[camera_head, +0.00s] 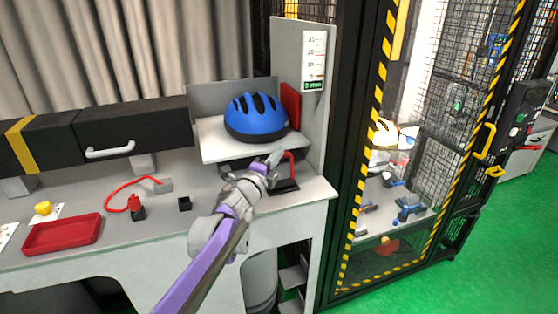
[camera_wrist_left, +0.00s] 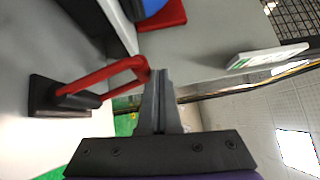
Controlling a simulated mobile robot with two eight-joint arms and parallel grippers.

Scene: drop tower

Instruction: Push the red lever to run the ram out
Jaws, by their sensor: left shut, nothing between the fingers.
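The red lever (camera_head: 291,163) stands on a black base (camera_head: 284,187) near the right end of the bench. In the left wrist view the bent red lever (camera_wrist_left: 95,77) rises from its base on the left, its upper end at the fingertips. My left gripper (camera_head: 276,157) is shut and empty, just left of the lever; its fingers (camera_wrist_left: 159,75) look very close to the bar, but I cannot tell whether they touch. A blue helmet (camera_head: 256,115) sits on the white shelf (camera_head: 217,145) above. A red pad (camera_head: 290,107) stands upright right of the helmet. My right gripper is out of view.
A scale (camera_head: 314,60) on the grey upright panel has a green display that appears to read 0 mm. A red tray (camera_head: 62,235), a yellow object (camera_head: 43,208) and a red cable (camera_head: 125,190) lie on the bench. A black-and-yellow-striped cage (camera_head: 372,130) stands right of the bench.

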